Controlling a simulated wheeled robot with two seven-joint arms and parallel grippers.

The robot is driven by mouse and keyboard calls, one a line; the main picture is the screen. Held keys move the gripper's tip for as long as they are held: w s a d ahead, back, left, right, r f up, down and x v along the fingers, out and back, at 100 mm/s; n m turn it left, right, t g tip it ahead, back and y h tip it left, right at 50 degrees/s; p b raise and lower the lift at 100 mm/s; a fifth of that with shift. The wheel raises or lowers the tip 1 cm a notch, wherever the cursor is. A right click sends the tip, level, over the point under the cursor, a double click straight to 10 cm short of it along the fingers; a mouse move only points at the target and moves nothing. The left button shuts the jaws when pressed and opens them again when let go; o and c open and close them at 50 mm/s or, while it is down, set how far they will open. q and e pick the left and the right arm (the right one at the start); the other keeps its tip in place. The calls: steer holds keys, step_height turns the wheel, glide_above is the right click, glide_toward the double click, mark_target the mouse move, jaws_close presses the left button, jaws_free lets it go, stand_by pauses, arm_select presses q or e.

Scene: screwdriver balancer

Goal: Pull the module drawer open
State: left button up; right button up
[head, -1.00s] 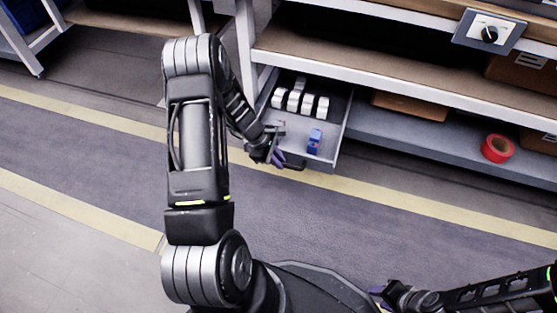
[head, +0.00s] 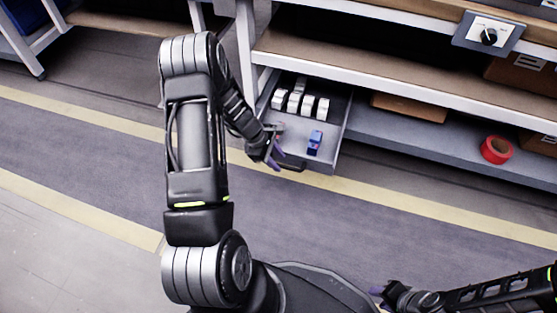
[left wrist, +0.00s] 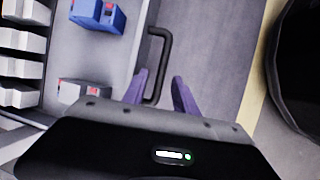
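The grey module drawer (head: 335,152) stands pulled out under the lower shelf. Its dark bar handle (left wrist: 164,50) is on the front face and also shows in the head view (head: 296,168). My left gripper (left wrist: 160,88) is at one end of the handle, its purple fingers apart on either side of the bar, with a gap to the right finger. Inside the drawer are several white modules (head: 297,100), a blue module (head: 315,142) and a grey-white module (left wrist: 82,90) near the gripper. My right gripper (head: 378,291) is low at the right, away from the drawer; its fingers are too small to judge.
A red tape roll (head: 496,149) and a cardboard box (head: 409,108) sit on the low shelf right of the drawer. A dial panel (head: 489,34) hangs on the upper beam. The floor in front, with a yellow stripe (head: 420,208), is clear.

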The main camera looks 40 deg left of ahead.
arm_select(q)
steer(key=p+v, duration=0.2)
steer(key=v, duration=0.4)
steer(key=shift+r, duration=0.25)
steer(key=shift+s+a, duration=0.1)
steer(key=shift+a, duration=0.05)
